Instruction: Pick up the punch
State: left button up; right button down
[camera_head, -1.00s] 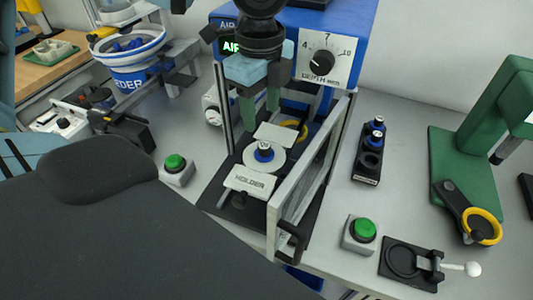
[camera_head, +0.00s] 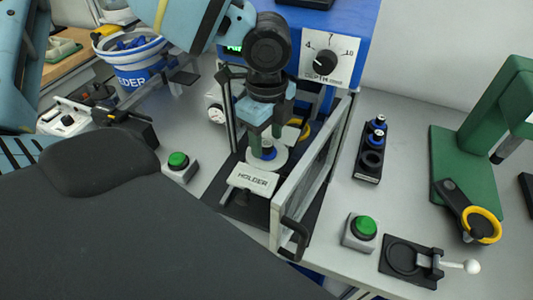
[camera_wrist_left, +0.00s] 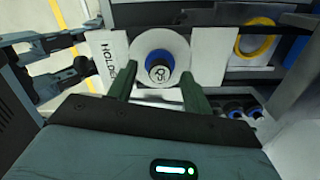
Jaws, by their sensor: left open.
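The punch (camera_head: 268,154), with a blue collar and a dark top bearing a white label, stands upright on a round white disc in the press, behind the plate marked HOLDER (camera_head: 252,180). It also shows in the left wrist view (camera_wrist_left: 160,70). My left gripper (camera_head: 264,142) is open just over the punch. In the left wrist view its green fingertips (camera_wrist_left: 158,80) lie to either side of the punch, with gaps showing, and it is empty. In the head view the fingers partly hide the punch. My right gripper is not in view.
The press's clear guard frame (camera_head: 310,165) stands close on the right. A black rack (camera_head: 368,168) with blue-collared pieces sits further right. Green buttons (camera_head: 179,160) (camera_head: 363,228) flank the press. A green stand (camera_head: 460,165) is at far right.

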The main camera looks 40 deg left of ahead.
pick_arm(q)
grip_shut()
jog(key=shift+r, duration=0.1)
dwell(0.4)
notch_tip(320, 180, up, 28)
dwell(0.7)
